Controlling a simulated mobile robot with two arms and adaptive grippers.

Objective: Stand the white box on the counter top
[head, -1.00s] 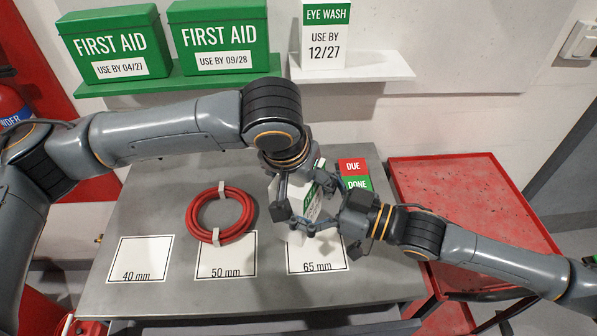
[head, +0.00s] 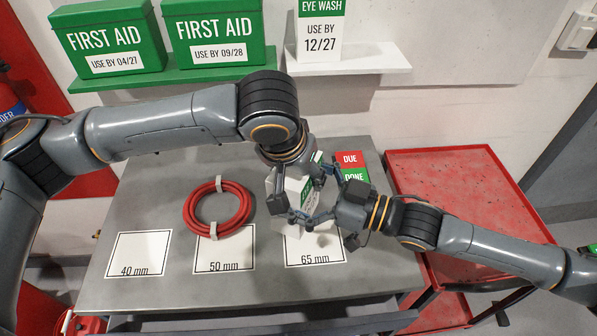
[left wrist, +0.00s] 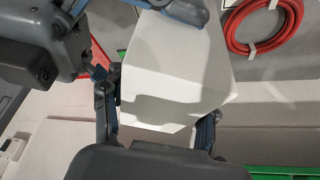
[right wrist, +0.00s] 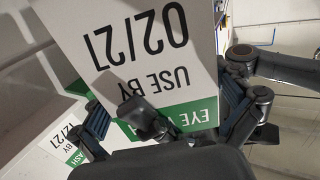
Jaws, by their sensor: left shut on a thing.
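The white box (head: 292,189) has a green band and "USE BY 02/27" in the right wrist view (right wrist: 135,50). It is tilted, above the back of the 65 mm square on the grey counter top (head: 160,300). My left gripper (head: 292,200) is shut on it from above; plain white faces fill the left wrist view (left wrist: 180,70). My right gripper (head: 318,195) reaches in from the right with its fingers spread on either side of the box. I cannot tell whether they press on it. The arms partly hide the box and its lower edge.
A red hose coil (head: 217,208) lies left, by the 50 mm square. A red and green DUE/DONE card (head: 349,160) is behind my right gripper. Green first aid boxes (head: 107,38) and another eye wash box (head: 320,35) stand on wall shelves. A red cart (head: 440,180) is at right.

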